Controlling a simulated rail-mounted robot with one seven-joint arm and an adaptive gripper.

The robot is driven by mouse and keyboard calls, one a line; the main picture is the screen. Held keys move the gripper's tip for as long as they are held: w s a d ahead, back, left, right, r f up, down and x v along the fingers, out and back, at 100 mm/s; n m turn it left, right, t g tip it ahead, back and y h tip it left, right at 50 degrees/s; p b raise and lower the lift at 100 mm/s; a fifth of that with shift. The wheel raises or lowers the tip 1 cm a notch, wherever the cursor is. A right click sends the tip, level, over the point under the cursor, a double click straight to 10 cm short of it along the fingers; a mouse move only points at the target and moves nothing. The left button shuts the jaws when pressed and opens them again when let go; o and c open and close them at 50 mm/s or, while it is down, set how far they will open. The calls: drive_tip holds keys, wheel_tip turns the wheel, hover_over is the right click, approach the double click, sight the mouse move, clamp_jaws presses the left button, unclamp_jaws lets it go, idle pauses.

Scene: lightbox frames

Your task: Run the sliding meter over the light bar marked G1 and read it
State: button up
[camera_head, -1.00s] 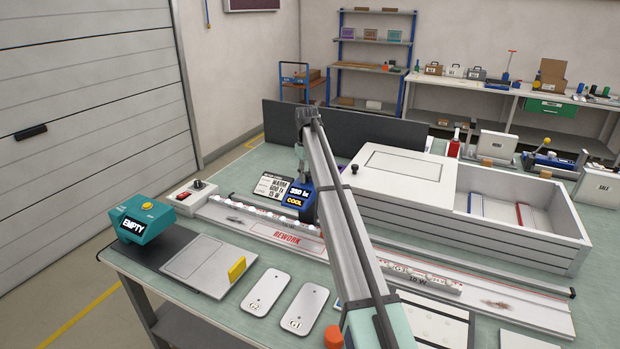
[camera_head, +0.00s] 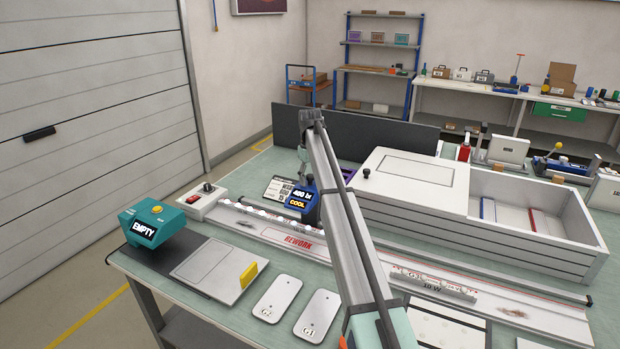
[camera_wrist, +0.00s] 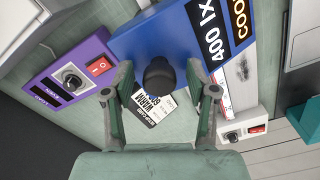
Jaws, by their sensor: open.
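The blue sliding meter (camera_head: 304,203) stands over the rail on the left part of the bench; its display shows about 400 lx and COOL, as in the wrist view (camera_wrist: 185,35). A light bar (camera_head: 262,213) with lit white lamps lies along the rail at the meter; I cannot read its mark. My gripper (camera_wrist: 161,100) is open, its fingers on either side of the meter's black knob (camera_wrist: 159,75), without a visible grip. In the head view the gripper is mostly hidden by my arm. The plate marked G1 (camera_head: 318,312) lies bare at the front.
A plate marked G2 (camera_head: 277,299) lies left of the G1 plate. A white lidded box (camera_head: 415,185) stands behind the rail.

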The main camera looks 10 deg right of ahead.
drive_tip(key=shift+r, duration=0.15)
wheel_tip(320, 180, up, 12)
idle(0.4)
